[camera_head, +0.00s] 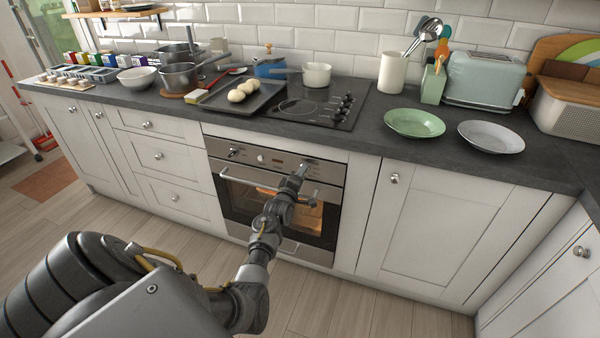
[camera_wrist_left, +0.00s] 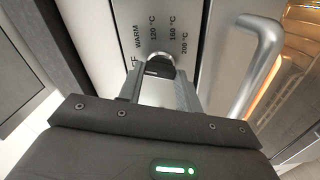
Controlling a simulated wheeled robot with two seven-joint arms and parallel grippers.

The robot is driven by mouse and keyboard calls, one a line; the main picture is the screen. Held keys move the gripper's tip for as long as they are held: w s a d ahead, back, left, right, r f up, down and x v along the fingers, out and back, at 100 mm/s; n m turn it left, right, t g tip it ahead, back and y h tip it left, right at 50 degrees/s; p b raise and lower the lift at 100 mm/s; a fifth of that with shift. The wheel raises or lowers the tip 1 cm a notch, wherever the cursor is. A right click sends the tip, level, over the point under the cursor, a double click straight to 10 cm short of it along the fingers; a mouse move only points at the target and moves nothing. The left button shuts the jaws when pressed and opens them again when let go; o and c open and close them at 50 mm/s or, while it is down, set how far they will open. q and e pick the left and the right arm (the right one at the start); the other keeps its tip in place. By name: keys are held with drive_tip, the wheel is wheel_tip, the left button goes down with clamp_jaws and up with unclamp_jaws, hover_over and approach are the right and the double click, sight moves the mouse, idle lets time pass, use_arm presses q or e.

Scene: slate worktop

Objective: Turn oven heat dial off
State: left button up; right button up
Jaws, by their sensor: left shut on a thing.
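The oven (camera_head: 228,190) is built in under the worktop, with a silver control panel, and its window glows orange. My left gripper (camera_head: 302,169) is at the right end of that panel. In the left wrist view my left gripper (camera_wrist_left: 159,75) is shut on the heat dial (camera_wrist_left: 158,60), one finger on each side. The dial's exact setting is hard to read. In the head view the gripper mostly hides this dial. My right gripper is not in view.
The oven door handle (camera_wrist_left: 262,65) sticks out close to the right of my gripper. Other knobs (camera_head: 261,158) sit on the panel's left. Above, the worktop holds a hob (camera_head: 322,108), a tray with buns (camera_head: 237,95) and plates (camera_head: 414,123). The floor before the oven is clear.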

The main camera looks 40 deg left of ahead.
use_arm(q)
drive_tip(key=shift+n+p, duration=0.55)
drive_tip(key=shift+n, duration=0.95)
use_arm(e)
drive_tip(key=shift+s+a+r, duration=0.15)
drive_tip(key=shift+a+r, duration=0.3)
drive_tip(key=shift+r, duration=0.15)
use_arm(q)
drive_tip(key=shift+f, duration=0.1)
drive_tip(key=o, duration=1)
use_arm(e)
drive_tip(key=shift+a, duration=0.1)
use_arm(q)
drive_tip(key=shift+s, duration=0.1)
drive_tip(key=p+v, duration=0.1)
drive_tip(key=v, duration=0.9)
drive_tip(key=shift+s+d, duration=0.15)
drive_tip(key=shift+s, duration=0.15)
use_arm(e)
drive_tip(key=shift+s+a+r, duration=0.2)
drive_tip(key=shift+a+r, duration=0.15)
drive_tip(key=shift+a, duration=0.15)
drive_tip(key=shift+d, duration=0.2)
